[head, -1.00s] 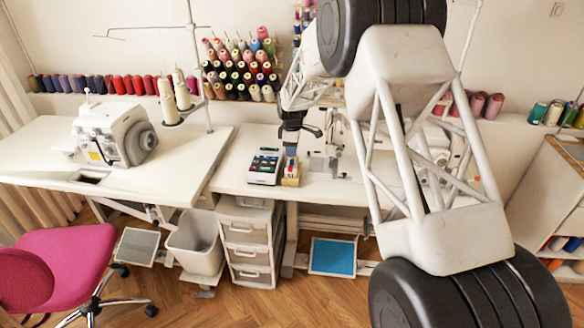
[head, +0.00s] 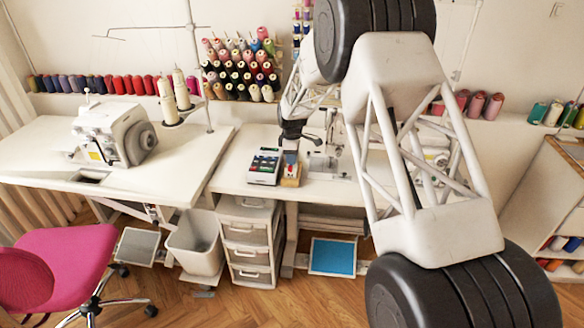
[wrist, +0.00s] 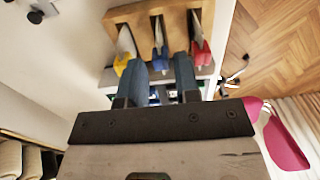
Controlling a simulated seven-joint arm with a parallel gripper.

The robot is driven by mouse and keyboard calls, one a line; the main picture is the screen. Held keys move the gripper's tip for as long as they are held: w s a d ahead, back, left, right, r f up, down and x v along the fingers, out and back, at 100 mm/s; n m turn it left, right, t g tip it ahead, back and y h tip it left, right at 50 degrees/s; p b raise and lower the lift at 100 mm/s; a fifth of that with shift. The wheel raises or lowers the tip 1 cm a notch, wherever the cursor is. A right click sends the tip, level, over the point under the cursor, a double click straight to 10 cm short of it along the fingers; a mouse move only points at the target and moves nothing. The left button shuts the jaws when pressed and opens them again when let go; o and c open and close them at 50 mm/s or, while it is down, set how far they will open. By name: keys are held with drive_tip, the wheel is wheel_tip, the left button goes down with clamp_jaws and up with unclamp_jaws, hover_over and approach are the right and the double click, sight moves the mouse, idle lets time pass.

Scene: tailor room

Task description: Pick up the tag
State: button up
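I cannot pick out the tag for certain in either view. My gripper (head: 292,138) is over the right-hand table, above a small wooden holder (head: 290,182). In the wrist view its two blue fingers (wrist: 162,72) stand apart, with a gap between them and nothing clearly held. The wooden holder (wrist: 176,20) lies beyond the fingertips there, with a yellow-handled tool (wrist: 122,62), a blue-handled tool (wrist: 159,64) and a red-handled tool (wrist: 199,57). The gripper body hides much of what lies below the fingers.
A white box with coloured items (head: 265,166) stands left of the holder. A sewing machine (head: 325,163) stands to its right, partly behind my arm. An overlock machine (head: 115,135) is on the left table (head: 170,170). Thread spools (head: 240,70) line the wall.

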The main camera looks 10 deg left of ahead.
drive_tip(key=shift+f, duration=2.25)
clamp_jaws()
